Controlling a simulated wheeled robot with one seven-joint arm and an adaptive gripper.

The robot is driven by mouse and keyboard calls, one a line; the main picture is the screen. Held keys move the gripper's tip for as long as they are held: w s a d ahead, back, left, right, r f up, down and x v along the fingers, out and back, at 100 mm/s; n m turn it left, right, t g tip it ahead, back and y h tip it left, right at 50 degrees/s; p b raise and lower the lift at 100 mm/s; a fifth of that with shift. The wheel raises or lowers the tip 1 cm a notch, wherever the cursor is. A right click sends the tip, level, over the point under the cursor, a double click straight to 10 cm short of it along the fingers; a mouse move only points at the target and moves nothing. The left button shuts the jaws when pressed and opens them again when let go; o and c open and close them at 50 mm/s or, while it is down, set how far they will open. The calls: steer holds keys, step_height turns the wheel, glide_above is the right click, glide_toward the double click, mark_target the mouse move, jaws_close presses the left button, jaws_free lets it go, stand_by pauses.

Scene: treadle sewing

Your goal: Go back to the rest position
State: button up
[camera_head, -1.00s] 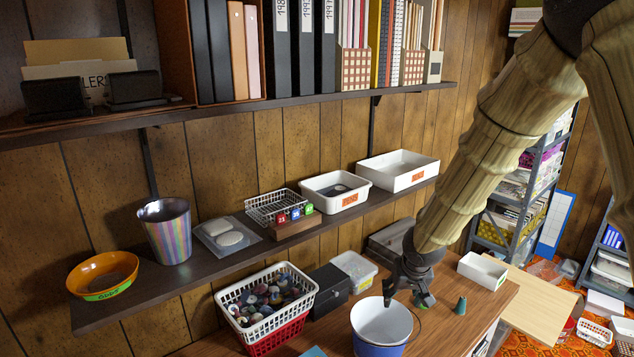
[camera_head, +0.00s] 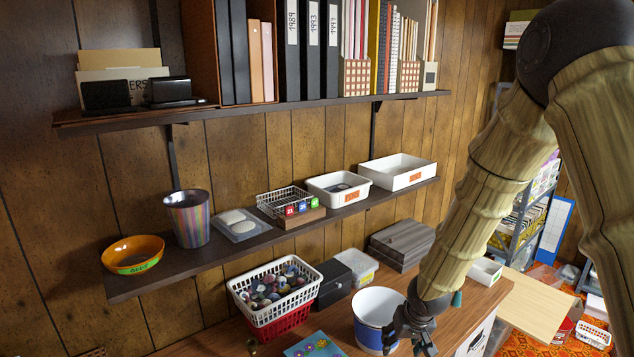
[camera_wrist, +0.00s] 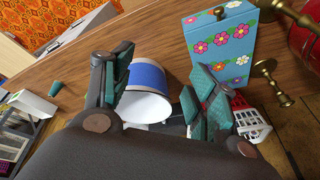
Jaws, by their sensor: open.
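My gripper (camera_head: 412,338) is at the lower middle right of the head view, just in front of and partly over a blue and white bucket (camera_head: 376,303) on the wooden desk (camera_head: 452,309). In the wrist view, my gripper (camera_wrist: 160,88) shows two teal-padded fingers spread apart with nothing between them. The bucket (camera_wrist: 147,78) shows beyond the fingers, apart from them as far as I can tell. The arm comes down from the upper right of the head view.
A white basket (camera_head: 277,283) of colourful items, a dark box (camera_head: 332,284) and a grey case (camera_head: 401,243) stand along the desk's back. A flowered blue box (camera_wrist: 220,45) and brass pieces lie nearby. A shelf (camera_head: 240,245) with bins runs above the desk.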

steer(key=s+a+f+g+y+b, duration=0.1)
steer(key=s+a+f+g+b, duration=0.1)
steer(key=s+f, duration=1.15)
steer(key=s+d+f+h+b, duration=0.1)
steer(key=s+f, duration=0.8)
steer(key=s, duration=0.4)
steer(key=s+d+f+g+b, duration=0.1)
steer(key=s+d+f+b, duration=0.1)
steer(key=s+f, duration=0.7)
steer(key=s, duration=0.4)
steer(key=shift+d+f+g+h, duration=0.15)
steer(key=shift+d+g+h, duration=0.15)
steer(key=shift+h, duration=0.1)
